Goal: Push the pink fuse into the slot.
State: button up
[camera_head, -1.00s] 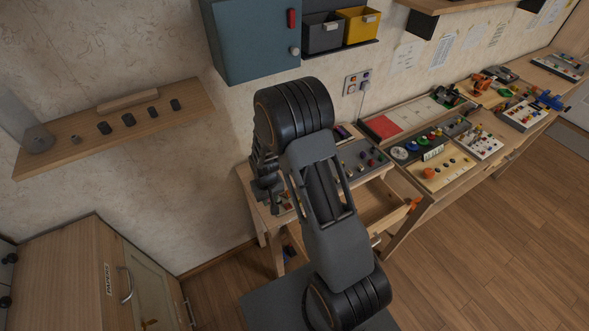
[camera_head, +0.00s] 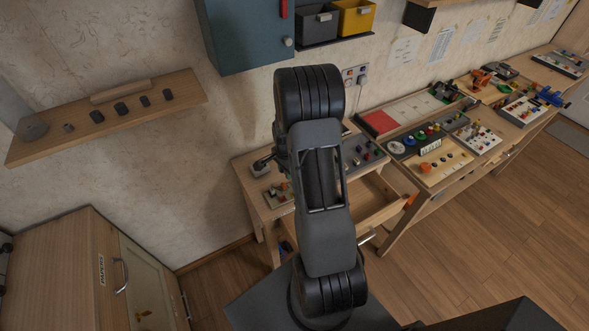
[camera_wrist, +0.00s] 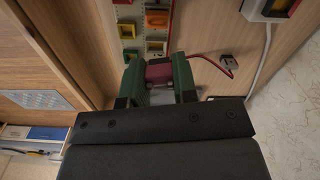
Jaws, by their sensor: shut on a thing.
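In the wrist view, my gripper (camera_wrist: 158,82) has green fingers shut on the pink fuse (camera_wrist: 159,72), a dark pink block held between the tips. I cannot tell which slot is for the fuse, or whether the fuse touches the panel. In the head view my arm hides the gripper and the fuse.
A red cable runs to a small socket (camera_wrist: 228,62) right of the fuse. A white-framed box (camera_wrist: 270,10) stands at the upper right. In the head view, the bench (camera_head: 246,178) holds several button panels. An open drawer (camera_head: 372,207) juts out below. A wall shelf (camera_head: 150,122) is at left.

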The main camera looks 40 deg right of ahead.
jog(key=d+m, duration=0.1)
jog(key=s+d+m, duration=0.1)
jog(key=shift+d+m, duration=0.35)
jog(key=shift+m, duration=0.05)
jog(key=shift+f+b, duration=1.9)
jog(key=shift+f, duration=0.65)
jog(key=shift+f+b, duration=0.7)
jog(key=shift+b, duration=0.1)
jog(key=o, duration=1)
jog(key=shift+c, duration=0.2)
jog(key=shift+r, duration=0.15)
jog(key=shift+r+p, duration=1.75)
jog(key=shift+r, duration=0.7)
